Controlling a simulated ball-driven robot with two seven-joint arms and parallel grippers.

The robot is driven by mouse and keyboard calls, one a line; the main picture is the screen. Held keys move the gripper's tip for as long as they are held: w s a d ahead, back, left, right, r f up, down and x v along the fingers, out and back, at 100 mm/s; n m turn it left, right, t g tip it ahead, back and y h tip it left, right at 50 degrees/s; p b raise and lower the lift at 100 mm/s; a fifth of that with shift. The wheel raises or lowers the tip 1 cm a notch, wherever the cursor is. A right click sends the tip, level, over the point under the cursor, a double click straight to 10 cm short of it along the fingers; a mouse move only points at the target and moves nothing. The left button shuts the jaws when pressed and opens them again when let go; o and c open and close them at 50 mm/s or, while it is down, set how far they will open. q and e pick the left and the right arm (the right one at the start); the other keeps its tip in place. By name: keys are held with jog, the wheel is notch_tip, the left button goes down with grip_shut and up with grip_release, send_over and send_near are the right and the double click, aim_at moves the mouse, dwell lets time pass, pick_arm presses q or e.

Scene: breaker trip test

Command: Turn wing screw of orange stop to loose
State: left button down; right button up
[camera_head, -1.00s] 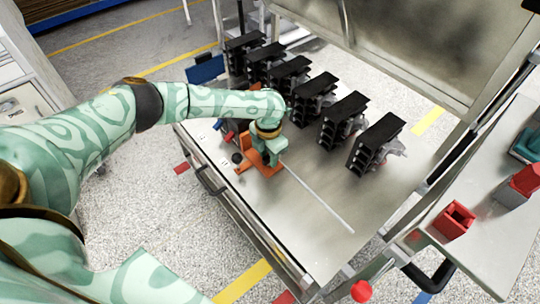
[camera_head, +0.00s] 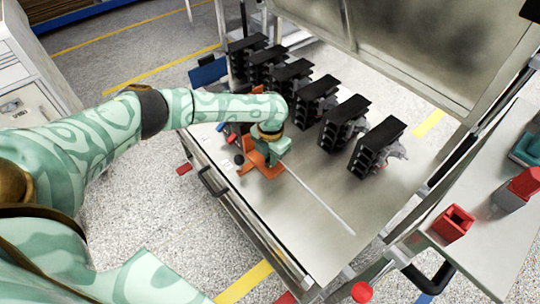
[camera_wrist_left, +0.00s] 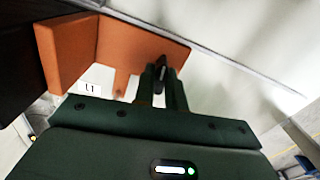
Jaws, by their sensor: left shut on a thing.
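The orange stop (camera_head: 247,167) sits near the front left of the metal table, beside a long thin rail. My left gripper (camera_head: 270,160) is over it, pointing down, and its wrist hides part of the stop. In the left wrist view the orange stop (camera_wrist_left: 120,45) shows as an upright block and a wide plate. A small dark wing screw (camera_wrist_left: 162,70) stands between the fingertips of my left gripper (camera_wrist_left: 161,82), which are shut on it. Its exact turn angle cannot be told. My right gripper is not in view.
Several black breakers (camera_head: 375,145) stand in a row behind the stop. The thin rail (camera_head: 318,198) runs toward the front right of the table (camera_head: 290,225), which is otherwise clear there. A red open box (camera_head: 453,223) stands on a side surface at right. A small white label (camera_wrist_left: 90,88) lies near the stop.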

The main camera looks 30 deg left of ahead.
pick_arm(q)
jog(key=n+p, duration=0.1)
jog(key=n, duration=0.3)
jog(key=shift+r+p, duration=0.15)
jog(key=shift+p, duration=0.2)
jog(key=n+p, duration=0.1)
jog(key=n, duration=0.4)
jog(key=shift+p, duration=0.3)
jog(key=n+p, duration=0.1)
jog(key=n, duration=0.2)
jog(key=shift+n, duration=0.3)
jog(key=n+p, duration=0.1)
jog(key=n, duration=0.3)
jog(key=shift+d+n, duration=0.1)
jog(key=shift+n, duration=0.2)
jog(key=n+p, duration=0.1)
jog(key=n, duration=0.3)
jog(key=shift+n, duration=0.3)
jog(key=n+p, duration=0.1)
jog(key=n, duration=0.7)
jog(key=shift+n, duration=2.2)
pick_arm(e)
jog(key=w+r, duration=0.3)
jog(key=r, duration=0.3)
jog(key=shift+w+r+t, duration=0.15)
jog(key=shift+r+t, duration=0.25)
